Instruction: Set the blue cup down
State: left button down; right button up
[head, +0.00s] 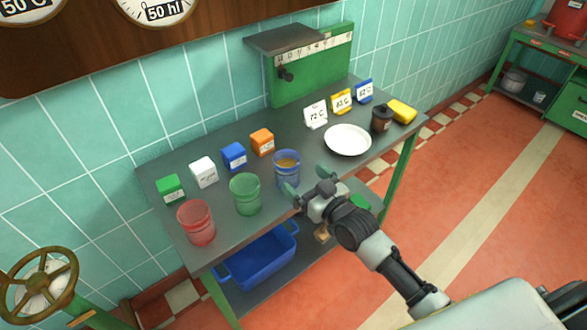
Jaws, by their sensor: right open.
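My right gripper (306,183) is open just in front and to the right of the cup. One finger overlaps the cup's lower front in the picture; I cannot tell whether it touches. A green cup (245,196) and a red cup (196,224) stand in a row to the left of the blue cup. My left gripper is not in view.
Green, white (204,173), blue and orange boxes line the wall side. A blue crate (258,262) sits below. Bare table lies left of the plate.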

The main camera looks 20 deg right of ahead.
jog(key=s+d+f+m+g+h, duration=0.15)
jog(key=s+f, duration=0.25)
jog(key=f, duration=0.6)
jog(key=s+d+f+g+h, duration=0.1)
jog(key=s+d+f+g, duration=0.2)
jog(key=f, duration=0.6)
jog(key=s+d+f+g+h, duration=0.1)
jog(key=s+f+g+h, duration=0.1)
jog(key=s+f, duration=0.6)
jog(key=s+f+g, duration=0.3)
jog(key=s+f, duration=0.4)
jog(key=s, duration=0.3)
jog(key=s+a+f+g+h, duration=0.1)
jog(key=s+f+g, duration=0.2)
jog(key=s+f, duration=0.4)
jog(key=s+f+g, duration=0.3)
jog(key=s+f, duration=0.4)
jog(key=s, duration=0.6)
jog(key=shift+a, duration=0.15)
